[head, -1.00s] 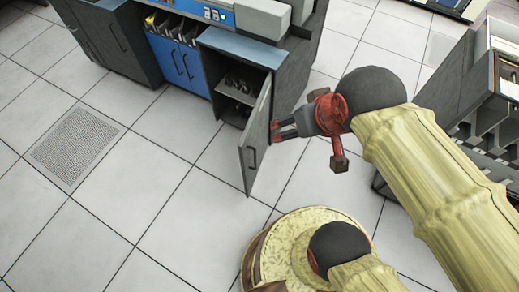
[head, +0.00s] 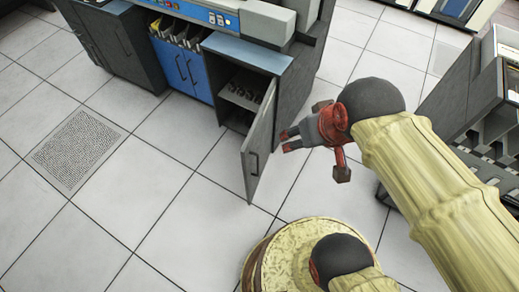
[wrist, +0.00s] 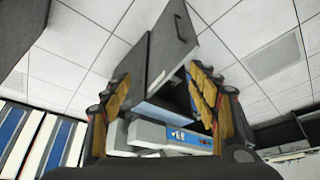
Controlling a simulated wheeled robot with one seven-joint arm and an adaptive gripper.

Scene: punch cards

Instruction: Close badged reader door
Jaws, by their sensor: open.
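The grey reader door (head: 262,150) stands open on the front of the grey machine, with a dark handle on its outer face. No badge can be made out on it. Part of the dark cabinet interior (head: 238,95) shows to its left. My gripper (head: 286,140) is open and empty, to the right of the door, with its fingertips pointing left at the door. They look close to it; contact cannot be told. In the wrist view, the door (wrist: 172,45) with its handle shows beyond and between the spread yellow-padded fingers (wrist: 165,100).
A blue double door (head: 182,68) and another grey cabinet door (head: 115,50) are to the left on the same machine. A grey rack (head: 470,100) stands at the right, close to my arm. The tiled floor (head: 170,190) in front is clear.

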